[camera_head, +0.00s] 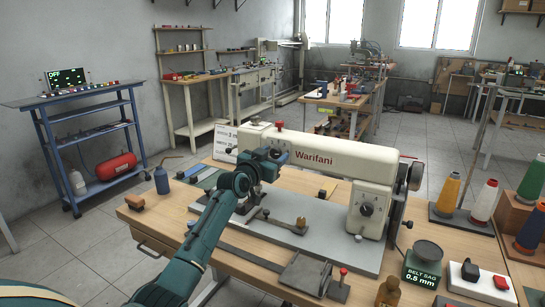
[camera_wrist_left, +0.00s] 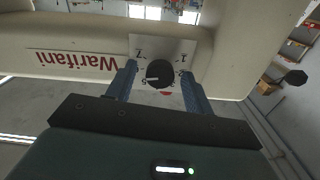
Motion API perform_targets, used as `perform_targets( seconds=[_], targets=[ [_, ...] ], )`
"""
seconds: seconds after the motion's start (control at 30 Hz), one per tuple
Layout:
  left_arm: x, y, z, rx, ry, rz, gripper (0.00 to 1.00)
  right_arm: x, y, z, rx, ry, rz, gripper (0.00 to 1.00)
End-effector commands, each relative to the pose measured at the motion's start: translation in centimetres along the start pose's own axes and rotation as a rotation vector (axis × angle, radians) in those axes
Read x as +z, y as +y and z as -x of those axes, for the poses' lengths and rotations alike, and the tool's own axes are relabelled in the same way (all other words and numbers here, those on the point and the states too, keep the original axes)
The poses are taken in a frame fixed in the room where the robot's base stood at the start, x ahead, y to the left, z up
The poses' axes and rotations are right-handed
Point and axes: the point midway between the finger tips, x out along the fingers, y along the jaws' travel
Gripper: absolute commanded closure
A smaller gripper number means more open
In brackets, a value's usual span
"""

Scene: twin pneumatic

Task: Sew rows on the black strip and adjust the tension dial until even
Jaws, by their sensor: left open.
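The cream sewing machine (camera_head: 330,154) marked "Warifani" stands on a grey bed on the wooden table. My left gripper (camera_head: 273,156) is at the left end of its upper arm and hides that part in the head view. In the left wrist view, a round black dial (camera_wrist_left: 159,74) on a white numbered plate sits between the two open blue fingers. Its white mark points left in that view. I cannot tell whether the fingers touch it. A long dark strip (camera_head: 254,252) lies along the bed's front; I cannot tell if it is the black strip. My right gripper is out of view.
A second dial (camera_head: 366,209) is on the machine's right column. A metal fixture with a red knob (camera_head: 343,271) stands in front. A blue oil can (camera_head: 161,181) stands left.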

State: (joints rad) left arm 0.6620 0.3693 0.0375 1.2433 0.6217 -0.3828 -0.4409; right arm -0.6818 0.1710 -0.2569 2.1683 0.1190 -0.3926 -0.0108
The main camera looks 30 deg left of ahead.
Motion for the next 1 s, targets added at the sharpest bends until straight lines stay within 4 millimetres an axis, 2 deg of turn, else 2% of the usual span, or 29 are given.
perform_targets(
  seconds=[0.2,0.73,1.0],
  targets=[
    [0.00,0.02,-0.01,0.000,0.000,0.000,0.49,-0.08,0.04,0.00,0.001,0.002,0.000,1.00],
    [0.02,0.00,0.02,0.000,0.000,0.000,0.92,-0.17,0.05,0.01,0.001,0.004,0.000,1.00],
    [-0.01,0.01,0.02,0.000,-0.001,0.031,0.93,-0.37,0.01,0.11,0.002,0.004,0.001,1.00]
  ],
)
